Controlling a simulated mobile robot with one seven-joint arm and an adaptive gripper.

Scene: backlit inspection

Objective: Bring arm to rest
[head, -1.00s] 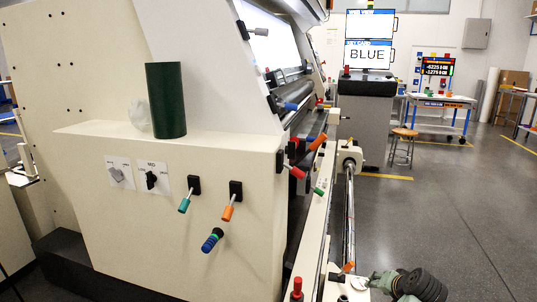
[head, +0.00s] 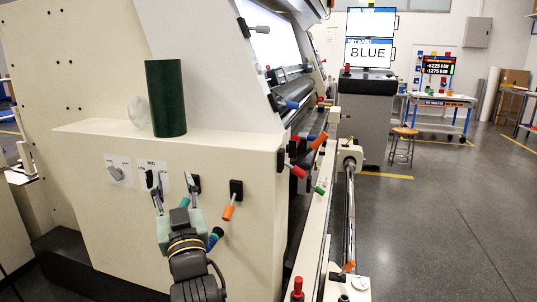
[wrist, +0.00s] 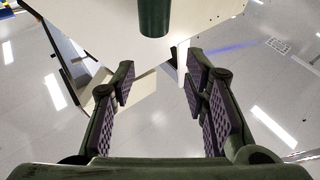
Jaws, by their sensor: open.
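My gripper (head: 172,187) is in front of the cream machine's side panel (head: 120,215) in the head view, fingers pointing up and away. It is open, with nothing between the fingers. In the wrist view its two padded fingers (wrist: 160,85) stand wide apart. A blue-tipped lever (head: 214,236) is partly hidden beside my wrist.
A dark green cylinder (head: 166,98) and a clear lump (head: 139,112) stand on the machine's ledge above my gripper. The cylinder also shows in the wrist view (wrist: 154,14). A rail with coloured handles runs along the machine's right. The grey floor (head: 450,220) farther right is clear.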

